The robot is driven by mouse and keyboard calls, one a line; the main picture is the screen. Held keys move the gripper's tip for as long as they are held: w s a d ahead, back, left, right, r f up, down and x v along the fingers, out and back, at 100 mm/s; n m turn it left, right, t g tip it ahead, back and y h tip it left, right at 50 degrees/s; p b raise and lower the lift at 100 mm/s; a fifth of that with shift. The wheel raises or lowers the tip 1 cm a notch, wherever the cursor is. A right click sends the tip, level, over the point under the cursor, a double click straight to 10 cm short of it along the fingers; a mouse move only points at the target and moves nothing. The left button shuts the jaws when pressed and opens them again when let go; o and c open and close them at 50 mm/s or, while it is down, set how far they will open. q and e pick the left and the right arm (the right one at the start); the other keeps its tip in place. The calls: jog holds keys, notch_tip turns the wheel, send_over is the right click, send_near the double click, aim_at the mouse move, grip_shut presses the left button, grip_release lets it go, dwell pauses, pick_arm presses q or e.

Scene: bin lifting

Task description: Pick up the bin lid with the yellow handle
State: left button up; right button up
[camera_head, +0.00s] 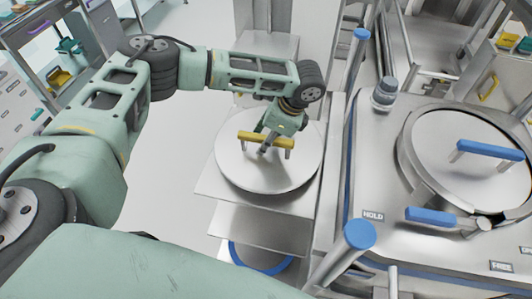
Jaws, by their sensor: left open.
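The bin lid (232,168) is a round grey metal disc lying on a metal stand left of the machine. Its yellow handle (281,141) is a raised bar across the middle. My left gripper (264,149) reaches down over the lid from behind the handle. Its fingers are at the handle's middle, and the gripper is open. The handle hides part of the fingers, so I cannot tell whether they touch it. My right gripper is not in view.
A metal machine (380,200) with a round lid with a blue handle (490,149) stands at the right. A blue-capped post (359,234) rises close to the stand's right. A blue-rimmed bin (262,267) is below the stand. Shelving stands at the upper left. Pale floor is clear left of the stand.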

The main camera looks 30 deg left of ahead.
pick_arm(q)
jog(key=shift+f, duration=0.1)
dwell(0.3)
grip_shut()
dwell(0.5)
jog(key=shift+w, duration=0.15)
